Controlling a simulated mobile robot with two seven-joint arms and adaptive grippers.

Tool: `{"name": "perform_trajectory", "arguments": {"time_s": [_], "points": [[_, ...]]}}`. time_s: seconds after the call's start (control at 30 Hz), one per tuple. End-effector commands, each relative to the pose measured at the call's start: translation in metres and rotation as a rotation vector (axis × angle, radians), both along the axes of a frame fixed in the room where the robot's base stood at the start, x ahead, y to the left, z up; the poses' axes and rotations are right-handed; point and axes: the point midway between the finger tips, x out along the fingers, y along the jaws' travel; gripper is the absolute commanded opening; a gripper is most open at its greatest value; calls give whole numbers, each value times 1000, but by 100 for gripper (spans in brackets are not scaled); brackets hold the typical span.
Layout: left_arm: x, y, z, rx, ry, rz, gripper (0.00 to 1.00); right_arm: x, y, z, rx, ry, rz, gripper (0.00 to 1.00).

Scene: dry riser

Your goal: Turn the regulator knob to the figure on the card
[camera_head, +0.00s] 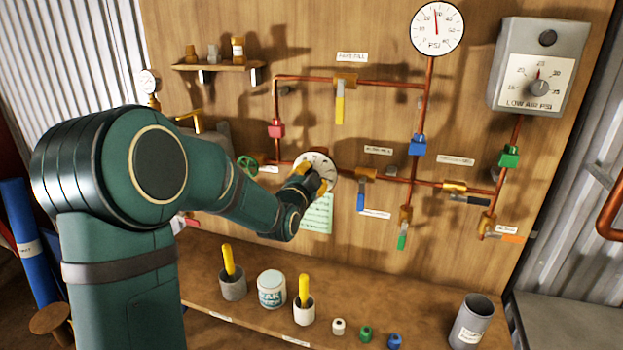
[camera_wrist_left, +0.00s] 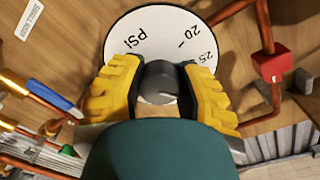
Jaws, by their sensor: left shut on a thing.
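The regulator dial (camera_head: 312,160) is a round white plate on the wooden board, mostly behind my left gripper (camera_head: 318,184). In the left wrist view the dial (camera_wrist_left: 150,35) shows "PSI", "20" and "25"; its other figures are hidden. The dark grey regulator knob (camera_wrist_left: 160,80) sits between the yellow fingers of my left gripper (camera_wrist_left: 160,92), which is shut on it. The knob's pointer mark cannot be made out. A pale green card (camera_head: 318,214) hangs just below the dial; its writing is too small to read. My right gripper is not in view.
Copper pipes with a red block (camera_head: 276,128), a blue block (camera_head: 417,145) and coloured valve levers surround the dial. A pressure gauge (camera_head: 437,29) and a grey low-air box (camera_head: 538,66) are higher right. Cups and a tin (camera_head: 271,289) stand on the shelf below.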

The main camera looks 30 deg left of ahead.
Motion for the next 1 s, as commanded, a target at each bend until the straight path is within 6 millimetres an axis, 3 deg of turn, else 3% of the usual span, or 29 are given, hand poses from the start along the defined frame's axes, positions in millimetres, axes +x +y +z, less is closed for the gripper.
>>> {"name": "perform_trajectory", "arguments": {"time_s": [0.2,0.23,0.3,0.73,1.0], "points": [[0,0,1,-1,-2,0,0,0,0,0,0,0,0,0],[0,0,1,-1,-2,1,46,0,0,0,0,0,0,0],[0,0,1,-1,-2,0,68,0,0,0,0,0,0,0],[-7,-1,1,-1,-2,1,68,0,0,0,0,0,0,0],[-54,-11,3,-4,-4,0,68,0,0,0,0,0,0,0]]}}
